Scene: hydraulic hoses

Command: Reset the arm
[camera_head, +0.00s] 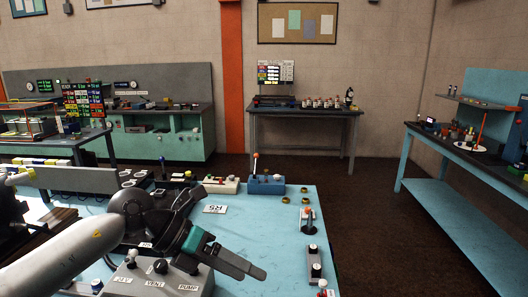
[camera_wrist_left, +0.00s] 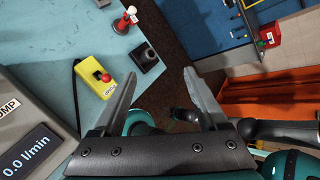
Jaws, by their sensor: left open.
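My left gripper (camera_head: 262,272) reaches in from the left over the blue table (camera_head: 255,220) in the head view. Its teal body and dark fingers point right and slightly down. In the left wrist view my left gripper (camera_wrist_left: 160,76) has its two fingers spread wide, with nothing between them. Beneath the fingers lie the table edge and the dark floor. My right gripper does not show in the head view, and I cannot make it out in the left wrist view.
A grey control box (camera_head: 155,278) with knobs stands just below the left gripper. A yellow button box (camera_wrist_left: 98,86) and a black knob base (camera_wrist_left: 147,58) sit left of the fingers in the wrist view. A blue lever box (camera_head: 266,185) stands at the table's far edge. Floor right of the table is clear.

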